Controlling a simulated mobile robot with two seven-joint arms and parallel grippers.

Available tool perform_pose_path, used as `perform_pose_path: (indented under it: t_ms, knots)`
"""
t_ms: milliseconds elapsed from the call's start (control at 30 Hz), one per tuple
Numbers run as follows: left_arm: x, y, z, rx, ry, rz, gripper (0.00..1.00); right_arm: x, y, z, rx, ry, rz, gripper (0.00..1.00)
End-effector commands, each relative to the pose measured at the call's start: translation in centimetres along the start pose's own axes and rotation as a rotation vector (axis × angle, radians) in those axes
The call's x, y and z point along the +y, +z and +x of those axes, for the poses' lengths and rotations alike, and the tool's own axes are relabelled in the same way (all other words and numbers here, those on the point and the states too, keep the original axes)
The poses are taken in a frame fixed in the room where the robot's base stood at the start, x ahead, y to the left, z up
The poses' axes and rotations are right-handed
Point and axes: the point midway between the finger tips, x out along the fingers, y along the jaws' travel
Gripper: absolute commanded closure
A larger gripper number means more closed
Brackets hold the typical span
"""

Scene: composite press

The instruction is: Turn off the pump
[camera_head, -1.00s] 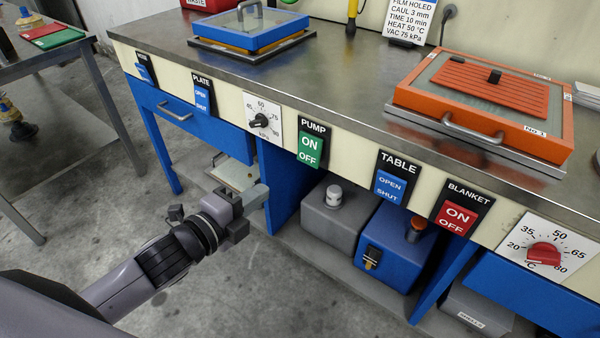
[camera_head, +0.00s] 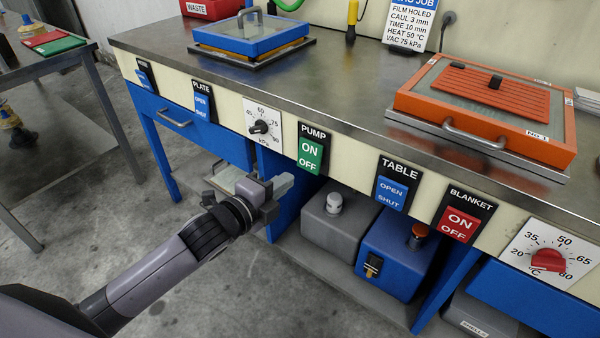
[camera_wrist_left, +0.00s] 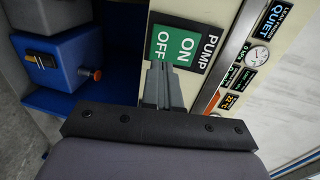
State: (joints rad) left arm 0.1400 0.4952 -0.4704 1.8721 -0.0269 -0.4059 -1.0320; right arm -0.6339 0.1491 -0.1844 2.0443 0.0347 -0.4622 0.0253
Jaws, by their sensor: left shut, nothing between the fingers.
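The PUMP switch (camera_head: 311,149) is a green rocker marked ON above OFF on a black plate, on the cream front panel of the bench. In the left wrist view the green rocker (camera_wrist_left: 175,48) shows sideways, just beyond my fingertips. My left gripper (camera_head: 280,187) is below and left of the switch in the head view, its fingers shut and empty. In the left wrist view the shut fingers (camera_wrist_left: 160,72) point at the OFF end and overlap its lower edge; I cannot tell whether they touch it. My right gripper is not in view.
A kPa dial (camera_head: 262,127) is left of the pump switch and a blue TABLE switch (camera_head: 392,191) right of it. A red BLANKET switch (camera_head: 461,221) is further right. A grey box (camera_head: 328,226) and a blue box (camera_head: 394,252) stand under the bench.

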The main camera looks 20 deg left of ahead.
Motion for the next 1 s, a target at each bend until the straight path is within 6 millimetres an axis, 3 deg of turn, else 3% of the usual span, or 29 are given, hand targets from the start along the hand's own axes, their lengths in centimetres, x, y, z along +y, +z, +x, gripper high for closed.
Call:
perform_pose_path:
  t_ms: [200,400,1000]
  knots:
    - [0.1,0.0,3.7,0.0,-0.002,-0.001,1.0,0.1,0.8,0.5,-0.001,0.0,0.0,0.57]
    - [0.1,-0.1,5.7,0.001,-0.001,0.0,1.0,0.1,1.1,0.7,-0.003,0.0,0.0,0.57]
    - [0.3,0.0,6.5,-0.001,-0.015,0.0,1.0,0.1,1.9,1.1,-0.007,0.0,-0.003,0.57]
